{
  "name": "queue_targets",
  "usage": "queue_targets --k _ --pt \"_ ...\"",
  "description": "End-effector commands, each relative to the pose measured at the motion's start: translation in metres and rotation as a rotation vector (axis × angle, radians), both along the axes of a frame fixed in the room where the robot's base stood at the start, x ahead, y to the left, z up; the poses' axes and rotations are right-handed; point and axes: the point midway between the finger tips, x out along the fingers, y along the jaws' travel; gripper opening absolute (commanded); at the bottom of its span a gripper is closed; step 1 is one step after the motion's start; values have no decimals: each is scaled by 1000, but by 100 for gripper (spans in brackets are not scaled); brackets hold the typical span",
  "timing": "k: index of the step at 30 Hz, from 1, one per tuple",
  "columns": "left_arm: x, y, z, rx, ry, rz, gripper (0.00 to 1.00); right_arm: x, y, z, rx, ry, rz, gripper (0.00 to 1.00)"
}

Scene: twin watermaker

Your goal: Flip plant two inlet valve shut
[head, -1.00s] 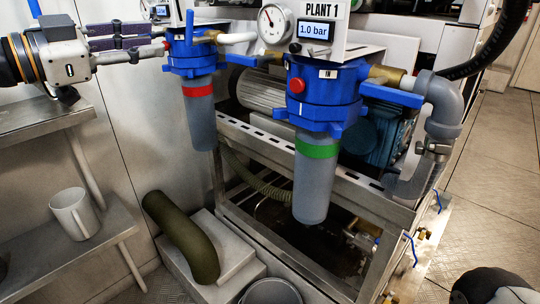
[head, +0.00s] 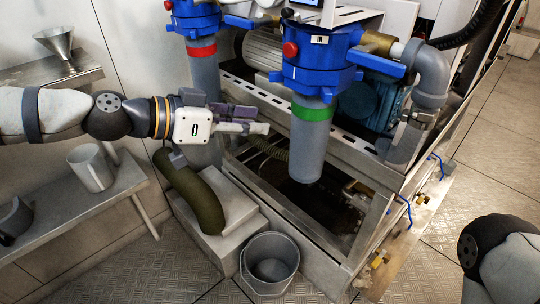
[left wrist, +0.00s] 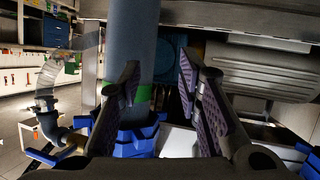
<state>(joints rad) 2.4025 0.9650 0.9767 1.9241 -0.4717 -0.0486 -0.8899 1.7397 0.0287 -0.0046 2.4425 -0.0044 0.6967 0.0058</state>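No label for plant two is readable in these frames. In the head view a blue lever (head: 375,62) sits on the pipe right of the green-banded filter (head: 310,135), lying along the pipe. Another blue lever (head: 243,22) shows between that filter and the red-banded filter (head: 204,75). My left gripper (head: 250,118) is low, in front of the red-banded filter and left of the green-banded one. My right gripper is outside the view.
A metal frame (head: 300,220) stands under the filters. A grey bucket (head: 270,262) and a green hose (head: 190,190) on a pale block are below my left arm.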

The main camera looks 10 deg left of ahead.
Motion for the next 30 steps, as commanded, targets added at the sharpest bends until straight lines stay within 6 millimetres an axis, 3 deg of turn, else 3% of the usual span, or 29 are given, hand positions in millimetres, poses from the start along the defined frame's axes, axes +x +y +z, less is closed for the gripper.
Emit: queue_targets --k 9,19,27,29,30 --pt "-30 -25 -45 -8 166 -3 32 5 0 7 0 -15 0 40" --pt "-35 -28 -53 -10 195 0 32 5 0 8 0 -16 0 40" --pt "-34 -25 -48 -9 184 2 32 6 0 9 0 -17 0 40" --pt "-27 -10 -26 -5 129 19 32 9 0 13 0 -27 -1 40" --pt "-22 7 1 2 62 37 32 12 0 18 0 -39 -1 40"
